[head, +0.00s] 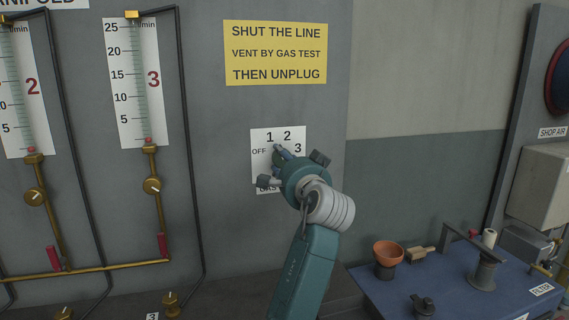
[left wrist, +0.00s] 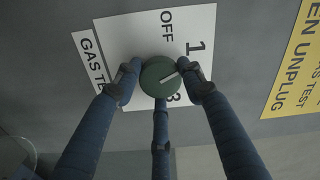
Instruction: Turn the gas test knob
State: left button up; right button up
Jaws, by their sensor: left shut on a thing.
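The gas test knob (left wrist: 157,78) is round and dark green with a white pointer line. It sits on a white dial plate (head: 258,136) marked OFF, 1, 2 and 3, on the grey panel. In the left wrist view the line points toward the right-hand finger, between the printed 1 and 3; the 2 is hidden there. My left gripper (head: 286,163) is shut on the knob, with fingers on either side and a third finger below it. In the head view the gripper covers most of the knob and part of the plate's lower label. My right gripper is not in view.
A yellow sign (head: 275,52) hangs above the plate. Flow gauges (head: 132,80) with brass valves (head: 151,185) and dark pipes stand to the left.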

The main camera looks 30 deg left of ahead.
pick_arm(q)
jog(key=shift+f, duration=0.2)
jog(key=o, duration=1)
jog(key=shift+a, duration=0.1)
jog(key=shift+o, duration=0.7)
jog(key=shift+s+r, duration=0.1)
jog(key=shift+s, duration=0.05)
jog(key=shift+s+d, duration=0.1)
jog(key=shift+d, duration=0.15)
jog(key=v, duration=1.1)
jog(key=shift+s, duration=0.2)
jog(key=shift+d, duration=0.15)
